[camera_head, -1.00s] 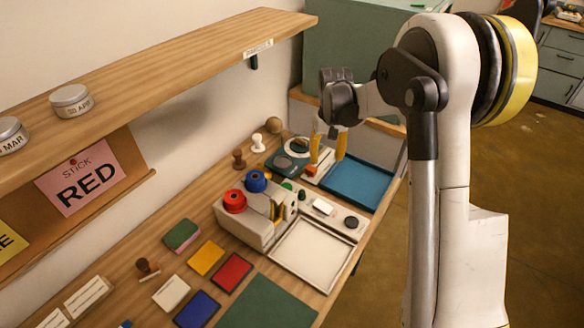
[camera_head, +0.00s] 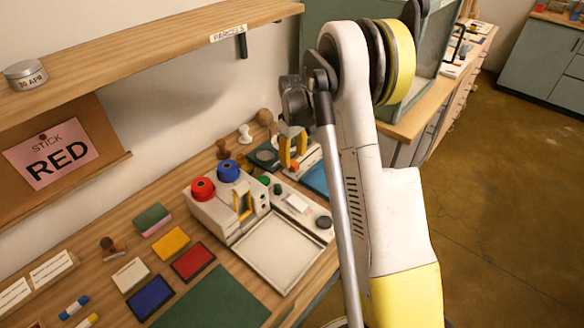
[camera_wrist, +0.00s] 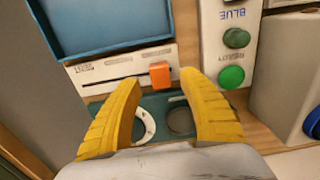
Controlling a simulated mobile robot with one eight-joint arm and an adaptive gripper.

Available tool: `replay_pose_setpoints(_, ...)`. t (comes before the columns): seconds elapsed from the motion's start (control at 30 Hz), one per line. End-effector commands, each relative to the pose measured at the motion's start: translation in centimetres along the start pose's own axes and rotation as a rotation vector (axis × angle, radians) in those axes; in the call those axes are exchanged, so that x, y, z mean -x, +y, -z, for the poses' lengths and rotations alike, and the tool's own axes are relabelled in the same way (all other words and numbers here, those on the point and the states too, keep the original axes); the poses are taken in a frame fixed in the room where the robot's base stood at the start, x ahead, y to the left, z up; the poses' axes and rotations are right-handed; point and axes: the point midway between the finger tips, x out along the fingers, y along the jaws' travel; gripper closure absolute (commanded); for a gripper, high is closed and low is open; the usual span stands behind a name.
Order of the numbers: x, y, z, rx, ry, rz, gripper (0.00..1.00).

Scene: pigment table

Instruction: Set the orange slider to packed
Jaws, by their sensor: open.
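The orange slider (camera_wrist: 160,74) is a small block on a slotted white panel (camera_wrist: 115,70) in the wrist view. It sits at the right end of the visible slot. My gripper (camera_wrist: 170,82) is open, with its two yellow fingers on either side of the slider and no visible contact. In the head view my gripper (camera_head: 292,158) points down over the back of the table. The panel's lettering is too small to read, so I cannot tell which end is packed.
A blue tray (camera_wrist: 100,22) lies beside the panel. A white box with a green button (camera_wrist: 231,77) stands close to the right finger. A dark green plate (camera_wrist: 158,103) with two round pieces lies between the fingers. In the head view, a stamping machine (camera_head: 215,210) stands nearer.

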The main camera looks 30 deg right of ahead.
Motion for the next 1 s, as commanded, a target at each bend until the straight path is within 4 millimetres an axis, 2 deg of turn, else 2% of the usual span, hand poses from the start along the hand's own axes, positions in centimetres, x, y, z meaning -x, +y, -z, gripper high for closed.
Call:
replay_pose_setpoints(0.03, -1.1, 0.0, 0.0, 0.0, 0.0, 0.0, 0.51)
replay_pose_setpoints(0.2, -2.9, 0.0, 0.0, 0.0, 0.0, 0.0, 0.51)
replay_pose_setpoints(0.57, -3.2, 0.0, 0.0, -0.001, 0.0, 0.0, 0.53)
replay_pose_setpoints(0.7, -3.2, 0.0, 0.0, -0.001, 0.0, 0.0, 0.96)
replay_pose_setpoints(0.73, -3.2, 0.0, 0.0, -0.001, 0.0, 0.0, 1.0)
replay_pose_setpoints(1.0, -3.2, 0.1, 0.0, -0.001, 0.0, 0.0, 1.0)
